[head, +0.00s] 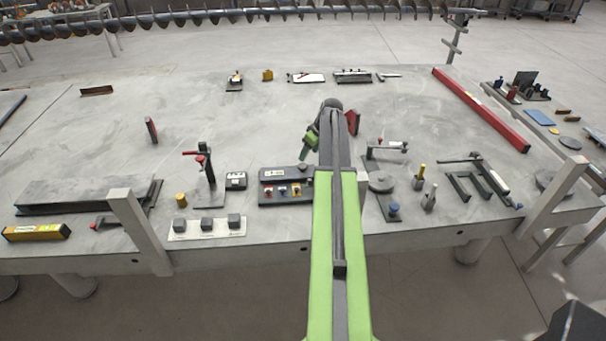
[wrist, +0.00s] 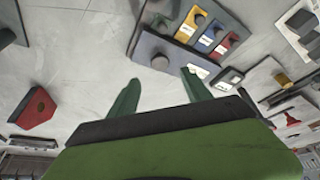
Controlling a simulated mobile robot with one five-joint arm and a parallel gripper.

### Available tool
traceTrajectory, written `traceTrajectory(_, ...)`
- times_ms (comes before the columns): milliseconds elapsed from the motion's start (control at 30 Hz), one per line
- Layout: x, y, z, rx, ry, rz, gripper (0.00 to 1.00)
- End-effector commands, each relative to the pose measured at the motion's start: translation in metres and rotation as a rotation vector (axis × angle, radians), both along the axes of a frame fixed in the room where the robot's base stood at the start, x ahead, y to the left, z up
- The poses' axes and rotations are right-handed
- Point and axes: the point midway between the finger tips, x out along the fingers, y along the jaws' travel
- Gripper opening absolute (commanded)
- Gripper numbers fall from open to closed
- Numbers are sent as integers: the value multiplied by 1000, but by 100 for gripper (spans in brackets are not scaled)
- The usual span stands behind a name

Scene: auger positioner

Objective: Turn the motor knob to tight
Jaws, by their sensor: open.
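A dark control box (head: 285,185) stands near the front edge of the table, left of my arm. In the wrist view, the box (wrist: 150,42) lies beyond my fingertips at upper centre. It carries a round dark knob (wrist: 160,62) on a grey panel and several knobs on yellow, blue (wrist: 206,38) and red (wrist: 226,45) plates. The labels are too small to read, so I cannot tell which is the motor knob or how it is set. My gripper (wrist: 160,82) is open and empty, its two green fingers apart and pointing toward the box. It also shows in the head view (head: 309,142).
A red wedge-shaped block (wrist: 35,108) stands left of the gripper in the wrist view. A white plate with several dark blocks (head: 207,228) lies left of the box. A red-handled clamp (head: 204,168) stands nearby. The table's back middle is mostly clear.

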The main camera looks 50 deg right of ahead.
Motion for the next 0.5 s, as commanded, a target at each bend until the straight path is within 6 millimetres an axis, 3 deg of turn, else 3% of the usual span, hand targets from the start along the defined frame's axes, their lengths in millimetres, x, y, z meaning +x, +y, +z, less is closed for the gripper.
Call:
traceTrajectory(33, 5, -1, -22, 0, 0, 1, 57)
traceTrajectory(233, 22, -1, -62, 0, 0, 1, 57)
traceTrajectory(333, 28, -1, -75, 0, 0, 0, 57)
traceTrajectory(500, 32, 0, -79, -1, 0, 0, 57)
